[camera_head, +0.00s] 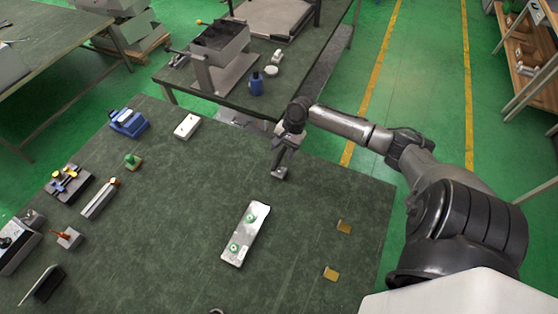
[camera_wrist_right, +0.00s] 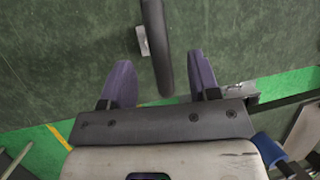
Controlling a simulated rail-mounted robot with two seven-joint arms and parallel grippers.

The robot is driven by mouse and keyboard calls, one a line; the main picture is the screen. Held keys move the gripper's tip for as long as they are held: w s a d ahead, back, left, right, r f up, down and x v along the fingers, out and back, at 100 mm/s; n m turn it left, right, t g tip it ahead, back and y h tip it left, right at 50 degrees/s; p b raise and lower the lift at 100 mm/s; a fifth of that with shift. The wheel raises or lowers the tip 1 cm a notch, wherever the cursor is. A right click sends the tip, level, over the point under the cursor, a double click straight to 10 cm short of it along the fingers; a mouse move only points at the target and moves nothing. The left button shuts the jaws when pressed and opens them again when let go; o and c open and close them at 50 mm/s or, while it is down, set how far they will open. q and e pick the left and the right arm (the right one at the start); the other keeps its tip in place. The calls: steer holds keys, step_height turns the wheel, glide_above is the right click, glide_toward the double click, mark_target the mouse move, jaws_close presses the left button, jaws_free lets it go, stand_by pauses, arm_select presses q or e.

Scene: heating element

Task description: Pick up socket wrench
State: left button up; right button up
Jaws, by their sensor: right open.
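My right gripper (camera_head: 284,152) is over the far edge area of the green table, right of centre in the head view. In the right wrist view, its two purple-grey fingers (camera_wrist_right: 160,68) stand apart. A long dark bar (camera_wrist_right: 155,30), which looks like the socket wrench handle, runs between them with gaps on both sides. A small light grey block (camera_wrist_right: 142,41) shows beside the bar. In the head view a small grey piece (camera_head: 280,173) sits just below the gripper; the wrench is not clear there. My left gripper is out of view.
A silver plate with green-ringed parts (camera_head: 246,234) lies mid-table. Two small yellowish pieces (camera_head: 344,227) lie to its right. A white block (camera_head: 187,126), a blue device (camera_head: 128,121) and several tools are at the left. A second table (camera_head: 320,45) stands beyond.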

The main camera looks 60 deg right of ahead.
mark_target(280, 155)
steer(key=x, duration=0.4)
steer(key=shift+c, duration=0.5)
jaws_close()
